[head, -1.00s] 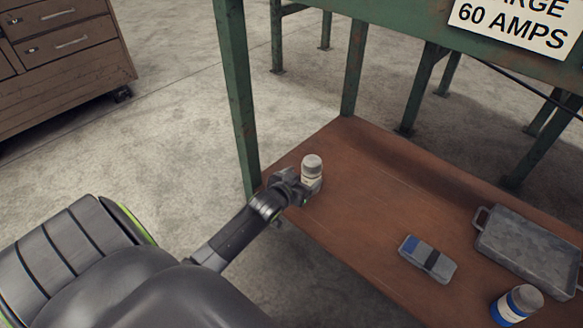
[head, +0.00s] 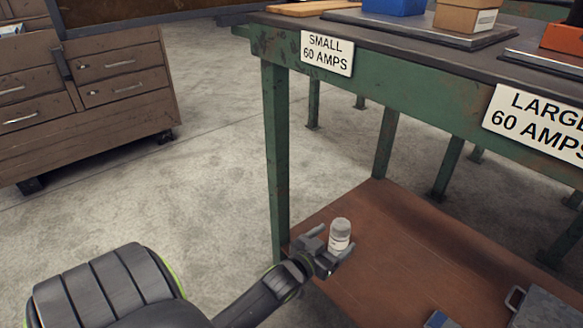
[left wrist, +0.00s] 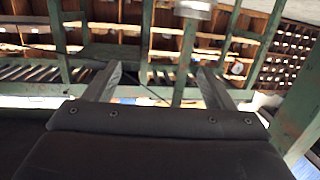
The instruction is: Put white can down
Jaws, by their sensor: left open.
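The white can (head: 340,233), with a pale grey lid, stands upright on the brown lower shelf (head: 400,235) of the green workbench, near its left corner. My left gripper (head: 335,240) is open at the can, with one finger to each side of it in the head view. I cannot tell whether either finger touches the can. In the left wrist view, the two spread fingers (left wrist: 158,85) show with nothing between their tips; a pale round thing at the top edge is cut off, and I cannot tell what it is. My right gripper is out of view.
A green bench leg (head: 275,160) stands just left of the gripper. A grey metal tray (head: 545,308) and a blue-grey item (head: 440,320) lie on the shelf at lower right, partly cut off. The bench top (head: 400,45) overhangs. A brown drawer cabinet (head: 100,95) stands at left.

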